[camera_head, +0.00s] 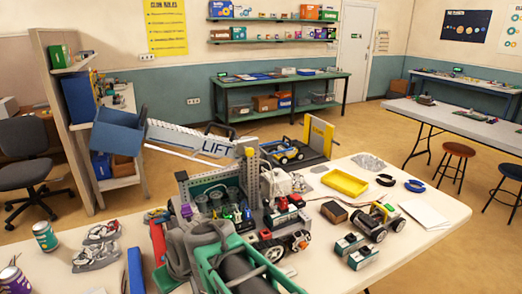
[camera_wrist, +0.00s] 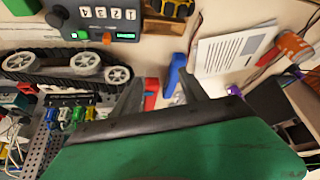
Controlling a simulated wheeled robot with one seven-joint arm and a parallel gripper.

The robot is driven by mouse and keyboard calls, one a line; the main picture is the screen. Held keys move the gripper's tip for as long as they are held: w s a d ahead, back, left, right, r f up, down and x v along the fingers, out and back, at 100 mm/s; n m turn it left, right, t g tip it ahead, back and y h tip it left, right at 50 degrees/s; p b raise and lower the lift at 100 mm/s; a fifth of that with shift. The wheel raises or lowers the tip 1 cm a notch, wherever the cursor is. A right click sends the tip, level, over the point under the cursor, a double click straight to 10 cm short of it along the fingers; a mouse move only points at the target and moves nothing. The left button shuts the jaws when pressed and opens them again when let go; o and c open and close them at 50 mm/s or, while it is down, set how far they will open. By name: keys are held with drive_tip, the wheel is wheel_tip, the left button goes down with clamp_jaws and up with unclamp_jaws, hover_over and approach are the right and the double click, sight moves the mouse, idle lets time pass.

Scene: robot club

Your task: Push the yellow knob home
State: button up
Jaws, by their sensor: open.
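My gripper (camera_wrist: 160,90) is open in the wrist view, its two dark fingers apart with nothing held between them. A row of small coloured knobs or plugs, blue, green and yellowish, sits left of the fingers in the wrist view. The yellowish one (camera_wrist: 89,113) is small and partly cut off by my gripper body, so how far out it stands cannot be told. In the head view the grey robot model (camera_head: 215,190) with the LIFT arm stands on the table, with small coloured pieces on its front. My arm covers part of it, and the fingertips are hidden there.
A red item (camera_wrist: 151,92) and a blue item (camera_wrist: 175,75) lie beyond my fingers. A tracked chassis (camera_wrist: 70,68) and a numbered panel (camera_wrist: 95,18) are nearby. A yellow tray (camera_head: 344,182) and a small wheeled car (camera_head: 378,222) stand to the right on the table.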

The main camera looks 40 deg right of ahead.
drive_tip(key=w+d+r+t, duration=0.3)
drive_tip(key=w+d, duration=0.3)
drive_tip(key=w, duration=0.1)
drive_tip(key=m+t+h+p, duration=0.35)
drive_tip(key=t+h, duration=0.25)
drive_tip(key=t, duration=0.3)
approach(251, 152)
drive_tip(key=shift+m, duration=0.25)
drive_tip(key=p+x, duration=0.1)
drive_tip(key=x, duration=0.7)
drive_tip(key=shift+w+p, duration=0.1)
drive_tip(key=shift+p, duration=0.2)
drive_tip(key=shift+c, duration=0.4)
clamp_jaws()
